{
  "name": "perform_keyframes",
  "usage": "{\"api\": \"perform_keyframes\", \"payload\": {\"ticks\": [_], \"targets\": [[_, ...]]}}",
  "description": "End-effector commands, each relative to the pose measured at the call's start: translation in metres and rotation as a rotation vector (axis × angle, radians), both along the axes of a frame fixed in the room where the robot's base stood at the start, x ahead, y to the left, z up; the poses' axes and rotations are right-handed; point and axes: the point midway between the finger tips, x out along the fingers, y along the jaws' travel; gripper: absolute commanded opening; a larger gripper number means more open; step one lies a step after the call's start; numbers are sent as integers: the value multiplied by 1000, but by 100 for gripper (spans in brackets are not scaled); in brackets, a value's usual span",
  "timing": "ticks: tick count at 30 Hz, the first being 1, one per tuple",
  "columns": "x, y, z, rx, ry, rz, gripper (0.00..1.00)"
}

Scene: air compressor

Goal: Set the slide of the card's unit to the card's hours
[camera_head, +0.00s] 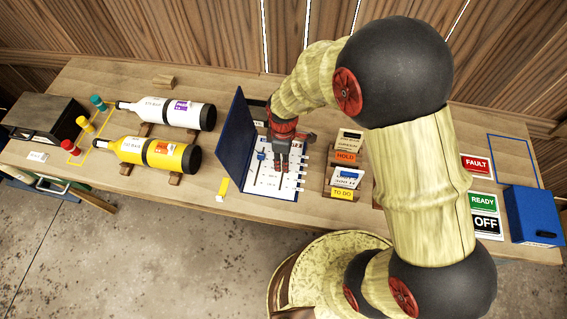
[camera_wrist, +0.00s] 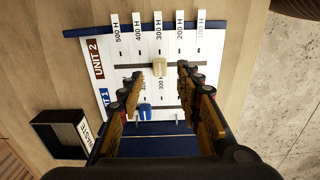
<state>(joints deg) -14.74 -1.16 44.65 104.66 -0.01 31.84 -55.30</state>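The slide panel (camera_head: 268,181) lies on the bench beside a raised blue cover. In the wrist view the panel (camera_wrist: 185,45) has rows marked UNIT 1 and UNIT 2, with hour labels from 500 H to 100 H. The cream slide knob (camera_wrist: 159,66) in the UNIT 2 row is at about 300 H. The blue slide knob (camera_wrist: 144,110) in the UNIT 1 row is near 400 H. My gripper (camera_wrist: 160,72) is open over the panel, its fingers either side of the cream knob and apart from it. The TO DO card (camera_head: 346,176) has a blue strip; its figures are too small to read surely.
A HOLD stand (camera_head: 346,156) with another card is behind the TO DO stand. A white bottle (camera_head: 165,113) and a yellow bottle (camera_head: 150,152) lie left of the blue cover (camera_head: 236,143). The black WASTE box (camera_wrist: 62,134) is close to the panel. A blue box (camera_head: 534,215) stands far right.

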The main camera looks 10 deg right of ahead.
Motion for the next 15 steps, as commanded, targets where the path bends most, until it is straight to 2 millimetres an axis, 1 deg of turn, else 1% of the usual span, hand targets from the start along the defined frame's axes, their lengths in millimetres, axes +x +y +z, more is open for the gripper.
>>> {"api": "perform_keyframes", "payload": {"ticks": [1,6,10,15], "targets": [[1,0,13,1,-5,0,35],[1,0,46,1,-4,0,35],[1,0,64,1,-3,0,35],[0,0,77,0,-1,0,35]]}}
